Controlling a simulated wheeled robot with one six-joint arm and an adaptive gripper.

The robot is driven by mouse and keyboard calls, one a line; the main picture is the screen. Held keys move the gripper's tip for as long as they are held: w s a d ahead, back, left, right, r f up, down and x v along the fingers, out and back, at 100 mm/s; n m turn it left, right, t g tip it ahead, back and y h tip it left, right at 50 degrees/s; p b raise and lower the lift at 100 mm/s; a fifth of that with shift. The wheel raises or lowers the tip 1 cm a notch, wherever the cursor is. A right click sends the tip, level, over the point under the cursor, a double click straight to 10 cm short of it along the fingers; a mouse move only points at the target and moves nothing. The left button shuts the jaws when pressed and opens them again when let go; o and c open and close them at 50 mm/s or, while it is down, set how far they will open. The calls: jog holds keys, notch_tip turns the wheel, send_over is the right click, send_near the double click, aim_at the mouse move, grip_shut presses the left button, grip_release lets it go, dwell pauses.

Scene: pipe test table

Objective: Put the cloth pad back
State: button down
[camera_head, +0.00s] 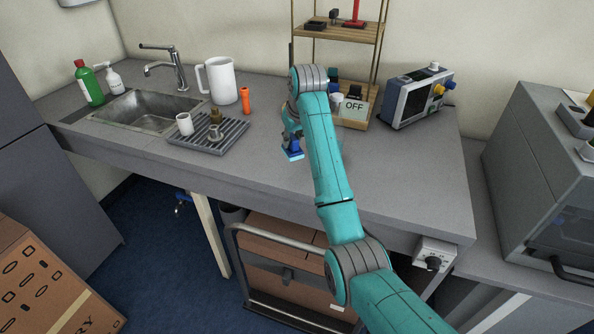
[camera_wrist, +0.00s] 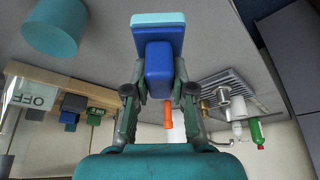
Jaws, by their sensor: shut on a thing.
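The cloth pad (camera_wrist: 165,20) appears to be the light-blue layer on one end of a blue block (camera_wrist: 158,62) in the wrist view. My gripper (camera_wrist: 158,95) is shut on this block, with one finger on each side. In the head view the blue block with its pale pad (camera_head: 293,155) hangs below my gripper (camera_head: 291,135), over the middle of the counter, left of the wooden rack (camera_head: 353,122). My arm hides part of the rack's lower shelf. I cannot tell whether the pad touches the counter.
An OFF sign (camera_head: 354,106) stands on the rack, with blue and green items beside it. Left are an orange cylinder (camera_head: 245,99), a white jug (camera_head: 219,80), a drying tray (camera_head: 208,137) and the sink (camera_head: 145,108). A meter (camera_head: 415,96) stands right. The front counter is clear.

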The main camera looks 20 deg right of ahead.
aim_at(296, 150)
notch_tip(296, 150, down, 8)
jog(key=shift+f, duration=0.2)
jog(key=shift+f, duration=0.15)
jog(key=c, duration=1)
grip_release()
jog(key=shift+s+r, duration=0.1)
jog(key=shift+r, duration=0.5)
jog(key=v, duration=1.1)
jog(key=shift+r, duration=0.1)
